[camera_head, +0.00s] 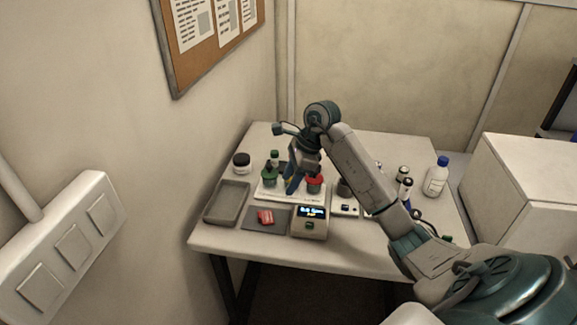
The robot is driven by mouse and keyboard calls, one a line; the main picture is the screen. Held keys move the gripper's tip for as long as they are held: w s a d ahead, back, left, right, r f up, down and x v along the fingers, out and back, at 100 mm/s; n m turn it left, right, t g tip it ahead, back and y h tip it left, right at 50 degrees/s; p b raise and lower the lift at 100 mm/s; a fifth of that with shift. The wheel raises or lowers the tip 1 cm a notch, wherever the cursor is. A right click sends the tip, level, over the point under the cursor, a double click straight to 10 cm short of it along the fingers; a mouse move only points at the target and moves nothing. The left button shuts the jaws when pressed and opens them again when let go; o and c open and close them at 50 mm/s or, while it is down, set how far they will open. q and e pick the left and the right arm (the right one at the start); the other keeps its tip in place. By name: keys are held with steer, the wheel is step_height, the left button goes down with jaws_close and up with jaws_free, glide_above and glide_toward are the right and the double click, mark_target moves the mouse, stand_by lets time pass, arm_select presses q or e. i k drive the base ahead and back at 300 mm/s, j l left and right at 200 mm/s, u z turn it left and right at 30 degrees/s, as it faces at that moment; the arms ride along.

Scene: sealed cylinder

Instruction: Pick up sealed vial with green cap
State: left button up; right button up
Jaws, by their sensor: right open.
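A vial with a dark green cap (269,177) stands on a white tray (263,194) on the table, at its left side. A vial with a red cap (314,184) stands on the same tray to the right. My right gripper (293,185) is open and points down between the two vials, close to the green-capped one. I cannot tell whether it touches either. The gripper and wrist hide part of the tray. A smaller green-topped bottle (274,158) stands behind the green-capped vial. My left gripper is not in view.
A grey tray (226,203) is at the table's left edge. A red item (265,217) lies on a dark mat, beside a device with a lit display (311,222). A dark-lidded jar (241,161) stands back left, a blue-capped white bottle (436,177) right. The front table strip is clear.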

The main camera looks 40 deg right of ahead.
mark_target(274, 157)
steer(key=z, duration=1.05)
